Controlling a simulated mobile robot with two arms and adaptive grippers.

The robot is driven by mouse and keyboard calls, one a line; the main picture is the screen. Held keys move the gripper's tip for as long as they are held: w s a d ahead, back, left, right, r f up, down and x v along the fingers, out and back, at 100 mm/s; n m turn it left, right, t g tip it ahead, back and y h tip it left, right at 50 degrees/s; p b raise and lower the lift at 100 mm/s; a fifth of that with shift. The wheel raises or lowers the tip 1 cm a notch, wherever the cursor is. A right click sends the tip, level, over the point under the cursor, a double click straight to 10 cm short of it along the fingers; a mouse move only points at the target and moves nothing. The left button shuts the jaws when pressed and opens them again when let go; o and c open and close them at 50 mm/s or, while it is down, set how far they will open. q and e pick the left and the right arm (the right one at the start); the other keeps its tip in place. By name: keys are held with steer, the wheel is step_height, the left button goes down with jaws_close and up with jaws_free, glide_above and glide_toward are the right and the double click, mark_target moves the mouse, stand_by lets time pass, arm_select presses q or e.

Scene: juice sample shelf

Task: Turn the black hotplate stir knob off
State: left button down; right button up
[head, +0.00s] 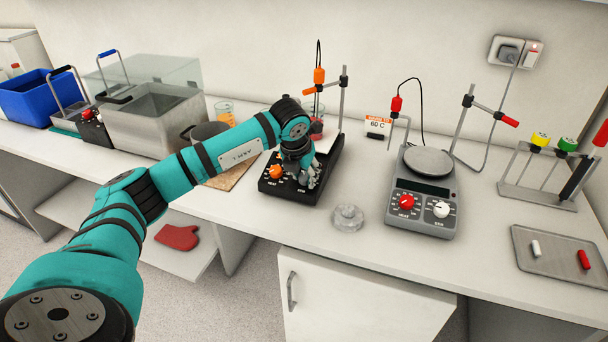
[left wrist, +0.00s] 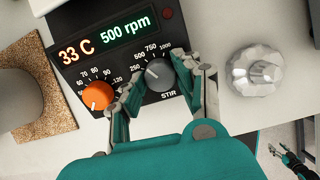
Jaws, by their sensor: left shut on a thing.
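The black hotplate (head: 322,160) stands on the bench; its display in the left wrist view reads 33 C and 500 rpm. Its grey stir knob (left wrist: 160,75) is at the right of its front panel, marked STIR, with an orange heat knob (left wrist: 97,95) to the left. My left gripper (head: 304,182) reaches down over the panel, and its fingers are shut on the stir knob from both sides. In the head view the gripper hides the knob. My right gripper (left wrist: 280,152) shows small at the lower right of the left wrist view, away from the hotplate.
A clear faceted knob-like piece (head: 347,218) lies right of the hotplate. A grey hotplate (head: 424,190) with red and white knobs stands further right. A pot (head: 207,133) on a cork mat is left. A tray (head: 560,256) lies at far right.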

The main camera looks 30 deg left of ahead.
arm_select(q)
steer(key=n+b, duration=0.2)
steer(key=shift+f+n, duration=0.1)
steer(key=shift+n, duration=0.2)
steer(key=n+b, duration=0.1)
steer(key=n, duration=0.1)
steer(key=shift+n, duration=0.4)
steer(key=n+b, duration=0.1)
steer(key=n, duration=0.2)
steer(key=shift+w+n+y+b, duration=0.1)
steer(key=shift+n+y+b, duration=0.2)
steer(key=shift+b, duration=0.1)
steer(key=shift+n+b, duration=0.35)
steer(key=shift+n, duration=1.05)
steer(key=shift+r, duration=0.2)
steer(key=c, duration=0.9)
jaws_free()
steer(key=shift+c, duration=0.2)
